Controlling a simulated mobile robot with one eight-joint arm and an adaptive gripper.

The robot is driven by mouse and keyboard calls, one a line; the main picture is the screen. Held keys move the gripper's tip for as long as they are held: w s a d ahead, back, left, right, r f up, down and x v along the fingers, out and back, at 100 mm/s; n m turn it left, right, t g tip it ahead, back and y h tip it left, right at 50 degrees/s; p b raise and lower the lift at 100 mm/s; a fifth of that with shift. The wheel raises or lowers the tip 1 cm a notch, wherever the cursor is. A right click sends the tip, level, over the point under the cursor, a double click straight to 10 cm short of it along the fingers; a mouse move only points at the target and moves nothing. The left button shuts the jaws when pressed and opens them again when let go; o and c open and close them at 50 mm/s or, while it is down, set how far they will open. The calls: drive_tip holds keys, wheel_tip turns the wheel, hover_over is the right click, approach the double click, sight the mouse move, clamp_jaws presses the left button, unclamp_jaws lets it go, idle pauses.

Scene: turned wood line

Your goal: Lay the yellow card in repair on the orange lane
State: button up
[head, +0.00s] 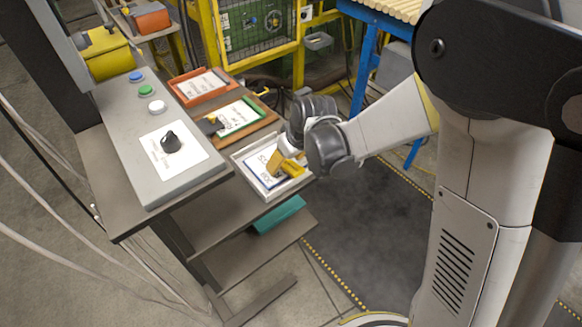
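A small yellow piece (275,162), which looks like the yellow card, is over the white-rimmed tray (244,164) at the near end of a row of trays. A brighter yellow part (292,168) is beside it; I cannot tell if it belongs to the card or my gripper. My gripper (291,160) reaches down from the right over this tray. Its fingers are small and partly hidden by the dark wrist, so its opening and grasp are unclear. The orange-rimmed tray (184,100) is at the far end and holds a white printed sheet.
A grey control box (119,135) with buttons and a black knob stands left. A yellow-framed cage and blue-legged table stand behind.

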sight(285, 162)
drive_tip(key=shift+f, duration=0.2)
drive_tip(key=c, duration=1.1)
drive_tip(key=shift+r, duration=0.15)
wheel_tip(285, 162, up, 5)
drive_tip(key=shift+f+p, duration=0.15)
drive_tip(key=shift+p, duration=0.65)
drive_tip(key=s+d+r+p, duration=0.25)
drive_tip(key=d+r, duration=0.35)
drive_tip(key=d, duration=0.5)
drive_tip(key=s+d+f+m+h+b, duration=0.1)
drive_tip(key=f+m+b, duration=0.1)
drive_tip(key=f+b, duration=0.2)
drive_tip(key=s+d+f+m+b, duration=0.1)
drive_tip(key=f+b, duration=0.3)
drive_tip(key=f, duration=0.4)
drive_tip(key=s+d+f+m+h+b, duration=0.1)
drive_tip(key=d+f+m+b, duration=0.2)
drive_tip(key=f, duration=0.3)
drive_tip(key=shift+s+d+f+m+t+h+b, duration=0.1)
drive_tip(key=shift+f+m+t+h+b, duration=0.25)
drive_tip(key=shift+b, duration=0.2)
